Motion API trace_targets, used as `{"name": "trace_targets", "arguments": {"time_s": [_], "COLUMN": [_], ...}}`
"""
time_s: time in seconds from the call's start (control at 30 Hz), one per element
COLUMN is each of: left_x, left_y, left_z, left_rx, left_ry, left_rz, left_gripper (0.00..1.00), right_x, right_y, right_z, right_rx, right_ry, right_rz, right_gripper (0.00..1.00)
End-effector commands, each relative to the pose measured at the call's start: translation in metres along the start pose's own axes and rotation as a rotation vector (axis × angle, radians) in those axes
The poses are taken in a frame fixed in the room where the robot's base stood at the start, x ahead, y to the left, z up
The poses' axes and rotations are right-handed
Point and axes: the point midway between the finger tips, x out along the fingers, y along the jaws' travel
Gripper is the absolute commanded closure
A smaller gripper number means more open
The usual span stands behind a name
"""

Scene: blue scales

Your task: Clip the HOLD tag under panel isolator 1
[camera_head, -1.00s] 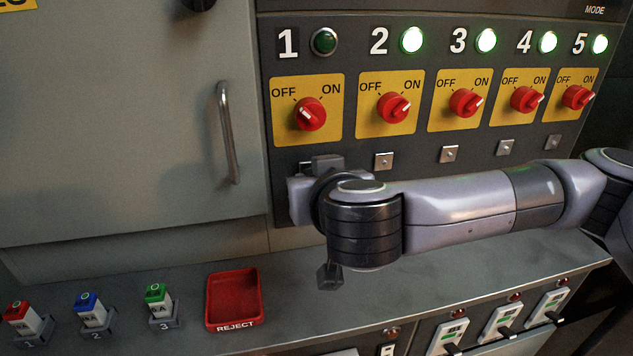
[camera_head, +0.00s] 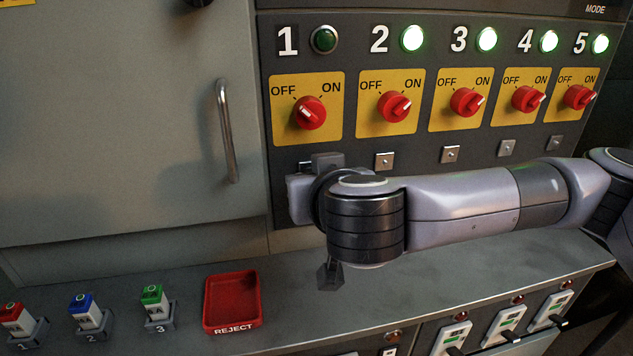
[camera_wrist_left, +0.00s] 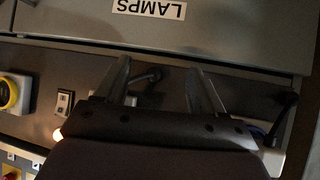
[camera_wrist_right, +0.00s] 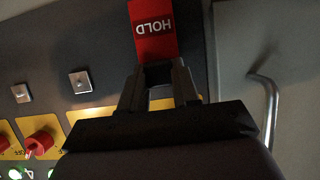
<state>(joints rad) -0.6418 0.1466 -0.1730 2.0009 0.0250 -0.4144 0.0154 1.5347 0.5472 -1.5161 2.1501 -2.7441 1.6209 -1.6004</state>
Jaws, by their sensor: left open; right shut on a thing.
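Panel isolator 1 (camera_head: 309,112) is a red knob on a yellow plate, its white mark toward OFF. Its lamp (camera_head: 324,39) is dark. The metal mount below it is mostly hidden by my right gripper and wrist. The red HOLD tag (camera_wrist_right: 154,28) shows in the right wrist view beyond the fingertips, in front of the dark panel. My right gripper (camera_wrist_right: 158,76) is shut on the tag's near end. I cannot tell whether the tag touches the mount. My left gripper (camera_wrist_left: 160,82) is open and empty in the left wrist view, outside the head view.
Isolators 2 to 5 point toward ON with lit lamps; square mounts such as isolator 2's (camera_head: 384,161) sit below them. A door handle (camera_head: 228,132) stands out at left. The ledge below holds a red REJECT tray (camera_head: 207,300) and numbered coloured blocks (camera_head: 88,312).

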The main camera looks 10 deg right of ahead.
Motion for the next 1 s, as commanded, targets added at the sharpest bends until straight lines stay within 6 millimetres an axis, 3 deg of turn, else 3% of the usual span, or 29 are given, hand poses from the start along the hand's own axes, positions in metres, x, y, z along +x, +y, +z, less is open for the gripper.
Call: {"name": "trace_targets", "arguments": {"time_s": [0.63,0.67,0.73,1.0], "left_x": [0.005,0.004,0.004,0.004], "left_y": [0.000,0.000,0.000,0.000], "left_z": [0.006,0.006,0.005,0.005], "left_rx": [0.000,0.000,0.000,-0.001], "left_ry": [0.001,0.001,0.001,0.001], "left_rz": [0.000,0.000,0.000,0.000], "left_gripper": [0.31,0.31,0.31,0.31], "right_x": [0.012,0.011,0.011,0.011], "right_y": [0.000,0.000,0.000,0.000], "right_z": [-0.004,-0.005,-0.005,-0.004], "right_rx": [0.000,0.000,0.000,-0.001], "right_ry": [0.000,0.000,0.000,-0.001], "right_rz": [0.001,0.000,0.000,0.000], "right_gripper": [1.00,0.60,0.40,0.40]}}
